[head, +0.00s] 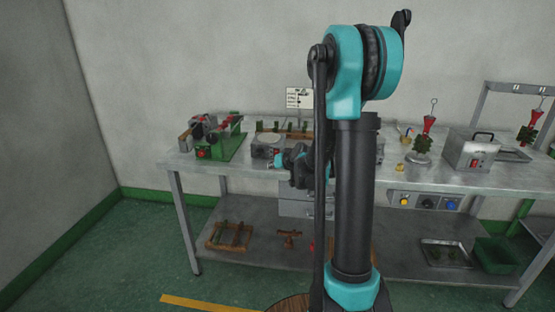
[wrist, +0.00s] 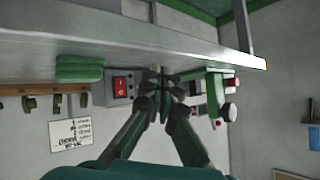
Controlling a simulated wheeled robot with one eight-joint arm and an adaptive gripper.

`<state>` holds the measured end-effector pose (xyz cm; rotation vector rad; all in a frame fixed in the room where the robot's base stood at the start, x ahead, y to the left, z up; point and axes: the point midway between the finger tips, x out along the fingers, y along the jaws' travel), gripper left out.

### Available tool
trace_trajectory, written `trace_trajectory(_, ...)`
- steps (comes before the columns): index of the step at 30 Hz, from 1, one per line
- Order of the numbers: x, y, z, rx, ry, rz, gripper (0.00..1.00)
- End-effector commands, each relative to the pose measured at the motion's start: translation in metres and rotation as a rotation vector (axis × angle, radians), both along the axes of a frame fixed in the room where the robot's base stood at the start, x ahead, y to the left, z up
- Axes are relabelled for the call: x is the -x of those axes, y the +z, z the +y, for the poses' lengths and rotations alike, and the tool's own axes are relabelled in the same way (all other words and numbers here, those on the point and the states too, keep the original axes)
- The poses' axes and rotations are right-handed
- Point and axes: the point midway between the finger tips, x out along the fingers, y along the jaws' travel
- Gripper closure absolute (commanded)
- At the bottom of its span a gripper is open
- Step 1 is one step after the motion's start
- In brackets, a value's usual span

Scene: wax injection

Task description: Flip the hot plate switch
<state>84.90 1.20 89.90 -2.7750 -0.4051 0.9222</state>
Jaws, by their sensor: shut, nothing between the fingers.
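The hot plate (head: 262,150) is a small grey box with a round top, left of centre on the bench in the head view. In the wrist view, which appears upside down, the hot plate (wrist: 110,100) shows a red rocker switch (wrist: 120,85) on its front. My gripper (wrist: 163,72) is shut and empty. Its fingertips are just right of the switch in the wrist view, apart from it in the picture; depth is hard to tell. In the head view my gripper (head: 274,165) is at the hot plate's front, partly hiding it. I cannot tell which way the switch is set.
A green-based press (head: 225,146) stands left of the hot plate. A green block (wrist: 79,69) lies on its other side in the wrist view. A grey box with a handle (head: 474,152) and red wax pieces stand farther right. The bench edge (head: 225,178) is in front.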

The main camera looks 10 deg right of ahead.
Motion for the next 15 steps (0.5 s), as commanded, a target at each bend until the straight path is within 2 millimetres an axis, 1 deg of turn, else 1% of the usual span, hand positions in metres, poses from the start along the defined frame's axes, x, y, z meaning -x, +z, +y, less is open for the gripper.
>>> trace_trajectory(8,0.0,0.0,0.0,0.0,0.0,0.001,1.0)
trace_trajectory(11,-0.004,-0.001,-0.001,-0.001,0.0,0.001,1.0)
trace_trajectory(15,-0.016,-0.002,-0.006,-0.001,-0.001,0.002,1.0)
